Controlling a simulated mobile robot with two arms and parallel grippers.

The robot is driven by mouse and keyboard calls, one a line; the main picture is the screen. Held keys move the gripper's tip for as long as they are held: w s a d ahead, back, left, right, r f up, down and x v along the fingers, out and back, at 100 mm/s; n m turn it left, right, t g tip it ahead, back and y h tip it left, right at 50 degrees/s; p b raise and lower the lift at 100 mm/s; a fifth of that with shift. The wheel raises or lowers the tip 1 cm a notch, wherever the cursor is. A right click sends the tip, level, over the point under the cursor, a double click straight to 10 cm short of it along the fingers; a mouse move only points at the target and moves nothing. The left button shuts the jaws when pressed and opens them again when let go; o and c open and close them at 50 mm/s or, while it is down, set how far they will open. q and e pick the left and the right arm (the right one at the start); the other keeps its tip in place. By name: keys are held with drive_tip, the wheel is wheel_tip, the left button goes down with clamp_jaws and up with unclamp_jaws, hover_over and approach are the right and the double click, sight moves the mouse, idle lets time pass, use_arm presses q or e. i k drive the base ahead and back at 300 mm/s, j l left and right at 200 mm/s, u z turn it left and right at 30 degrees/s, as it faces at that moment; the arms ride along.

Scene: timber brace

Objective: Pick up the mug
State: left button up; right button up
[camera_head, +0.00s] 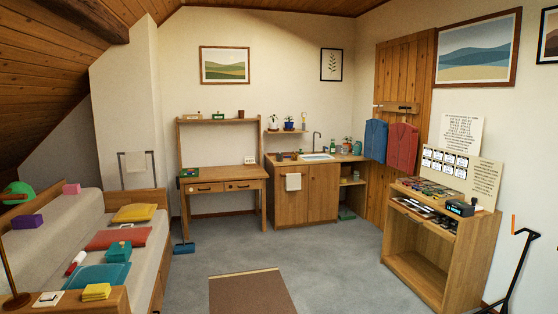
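I cannot pick out a mug for certain. A small brown cup-like thing (241,114) stands at the right end of the shelf above the wooden desk, too small to tell if it has a handle. Small dark items (280,157) sit at the left of the sink counter, also too small to identify. Neither of my grippers is in view.
A wooden desk (225,174) stands at the back wall, beside a sink cabinet (306,195). A bed (146,195) with cushions fills the left. A wooden cabinet (468,262) and a black stand (515,270) are at right. Grey floor (330,260) is open around a brown rug (250,292).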

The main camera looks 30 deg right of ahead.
sight(279, 155)
drive_tip(key=i+l+z, duration=0.95)
drive_tip(key=i+z, duration=0.15)
drive_tip(key=i, duration=0.2)
drive_tip(key=i+z, duration=0.35)
drive_tip(key=i, duration=2.95)
drive_tip(key=i+l+u, duration=0.15)
drive_tip(key=i, duration=0.45)
drive_tip(key=i+l, duration=0.15)
drive_tip(key=i, duration=0.4)
drive_tip(key=i+l+u, duration=0.15)
drive_tip(key=i, duration=0.45)
